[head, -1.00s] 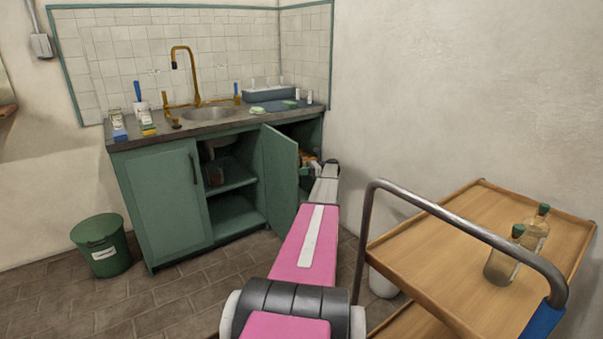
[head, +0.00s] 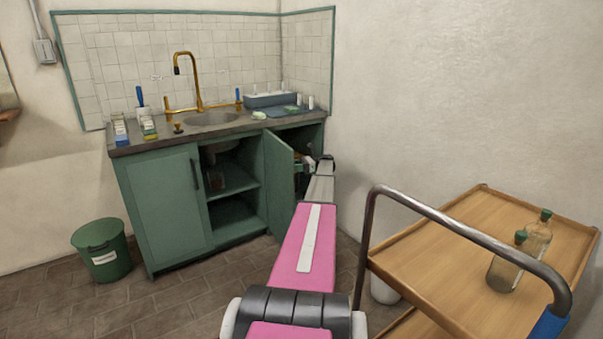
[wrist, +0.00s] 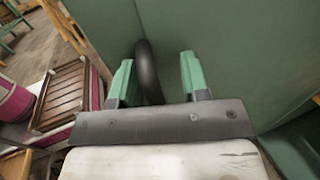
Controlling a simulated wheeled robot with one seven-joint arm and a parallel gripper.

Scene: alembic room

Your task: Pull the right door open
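The right door (head: 279,180) of the green sink cabinet stands partly open, swung out from the cabinet front, with a dark opening to its right. My gripper (head: 310,163) is beside the door's free edge in the head view, small and partly hidden by my wrist. In the wrist view my gripper (wrist: 157,78) has its two green fingers apart. A dark curved bar, seemingly a handle (wrist: 147,70), lies between them, closer to the left finger, with a gap to the right finger. Green panels fill the space beyond the fingers.
The left cabinet door (head: 163,205) is closed, and open shelves (head: 232,180) show beside it. A wooden trolley (head: 440,295) with bottles and a metal rail (head: 470,228) stands close on the right of my arm. A green bin (head: 102,250) stands left. Tiled floor between is clear.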

